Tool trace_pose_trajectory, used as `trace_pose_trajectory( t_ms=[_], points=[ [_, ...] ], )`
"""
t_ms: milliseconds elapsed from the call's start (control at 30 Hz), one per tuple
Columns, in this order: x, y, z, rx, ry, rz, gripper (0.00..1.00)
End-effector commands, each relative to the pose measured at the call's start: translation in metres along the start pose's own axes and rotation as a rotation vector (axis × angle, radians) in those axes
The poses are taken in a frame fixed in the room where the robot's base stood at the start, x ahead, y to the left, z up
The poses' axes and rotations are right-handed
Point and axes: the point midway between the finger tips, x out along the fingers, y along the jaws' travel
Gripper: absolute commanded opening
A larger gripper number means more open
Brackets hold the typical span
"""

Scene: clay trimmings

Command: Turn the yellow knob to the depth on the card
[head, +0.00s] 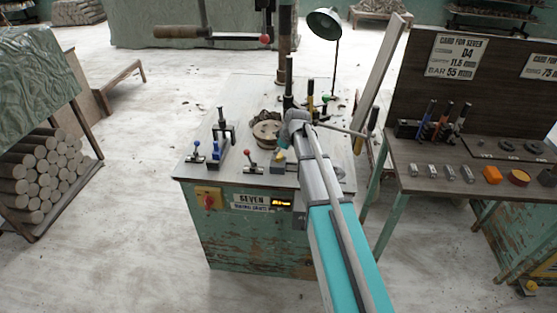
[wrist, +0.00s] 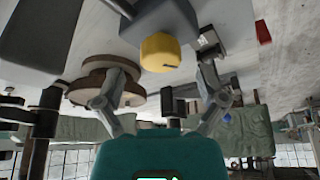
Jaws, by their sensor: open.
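The yellow knob (wrist: 160,51) sits between the two spread fingers of my gripper (wrist: 160,72) in the wrist view, with a gap on each side. It has a small dark mark on its face and is fixed to a grey part. In the head view the yellow knob (head: 281,156) shows small beside my gripper (head: 285,146), on the bench labelled SEVEN (head: 225,240). The card for seven (head: 457,55) hangs on the dark board at right; it reads D4, 11.5 and BAR 55, with a unit too small to read.
A side table (head: 460,183) holds tools and small blocks.

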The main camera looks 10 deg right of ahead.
Motion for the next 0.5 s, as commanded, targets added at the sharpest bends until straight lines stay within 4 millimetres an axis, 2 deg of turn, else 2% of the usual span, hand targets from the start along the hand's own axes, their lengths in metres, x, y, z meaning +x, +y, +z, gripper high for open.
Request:
trace_pose_trajectory(
  t_ms=[33,200,500],
  points=[
    [0.008,0.0,0.001,0.0,0.0,0.0,0.9],
    [0.017,0.0,0.001,0.0,0.0,0.0,0.9],
    [0.022,0.0,0.0,0.0,0.0,0.0,0.9]
  ],
)
